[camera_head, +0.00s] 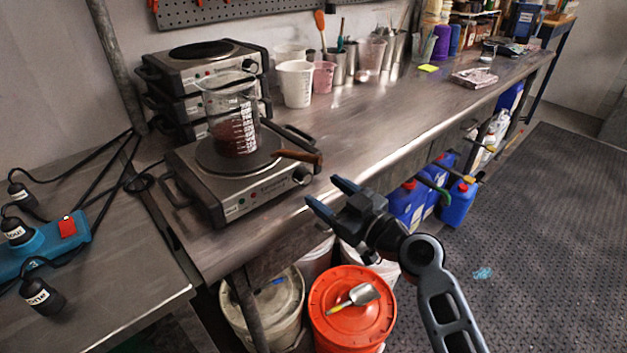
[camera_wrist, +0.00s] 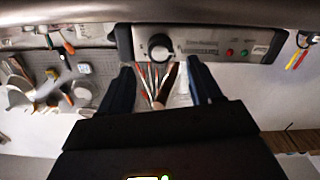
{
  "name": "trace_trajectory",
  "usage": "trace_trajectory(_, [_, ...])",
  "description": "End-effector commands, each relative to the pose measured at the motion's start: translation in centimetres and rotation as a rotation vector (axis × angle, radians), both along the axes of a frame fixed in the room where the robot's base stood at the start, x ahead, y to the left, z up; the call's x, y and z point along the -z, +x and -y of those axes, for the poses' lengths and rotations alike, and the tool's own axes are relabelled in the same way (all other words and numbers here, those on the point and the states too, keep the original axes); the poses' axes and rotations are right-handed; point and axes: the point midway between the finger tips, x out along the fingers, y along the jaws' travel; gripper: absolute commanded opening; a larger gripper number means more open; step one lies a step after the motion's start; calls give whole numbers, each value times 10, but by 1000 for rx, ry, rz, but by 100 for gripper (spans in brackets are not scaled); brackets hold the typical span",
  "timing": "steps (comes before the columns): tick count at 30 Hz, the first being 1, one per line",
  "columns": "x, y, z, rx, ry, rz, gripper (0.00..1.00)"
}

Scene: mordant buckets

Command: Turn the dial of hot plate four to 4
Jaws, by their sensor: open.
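A hot plate (camera_head: 222,190) stands at the near left end of the steel bench, with a glass beaker (camera_head: 232,118) of dark red liquid on it. Its dial (camera_head: 302,176) is a dark knob at the right of the front panel. The label on this plate is too small to read for sure. In the wrist view the dial (camera_wrist: 160,46) shows ahead, between the lines of the two fingers; its setting cannot be read. My gripper (camera_head: 325,193) is open and empty, just in front of the dial and apart from it; it also shows in the wrist view (camera_wrist: 160,80).
A wooden handle (camera_head: 298,156) lies across the plate's right edge, above the dial. More hot plates (camera_head: 205,65) are stacked behind. A blue power strip (camera_head: 45,245) with labelled plugs lies on the left table. An orange-lidded bucket (camera_head: 345,315) and blue jugs (camera_head: 408,205) stand below the bench.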

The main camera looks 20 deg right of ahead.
Motion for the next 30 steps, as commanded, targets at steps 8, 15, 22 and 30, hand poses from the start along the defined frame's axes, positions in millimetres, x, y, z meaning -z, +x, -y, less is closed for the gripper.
trace_trajectory(8, [-2,39,-13,0,1,1,64])
trace_trajectory(15, [0,50,-17,1,1,0,64])
trace_trajectory(22, [0,50,-17,1,1,-1,62])
trace_trajectory(30, [0,50,-17,1,1,-1,36])
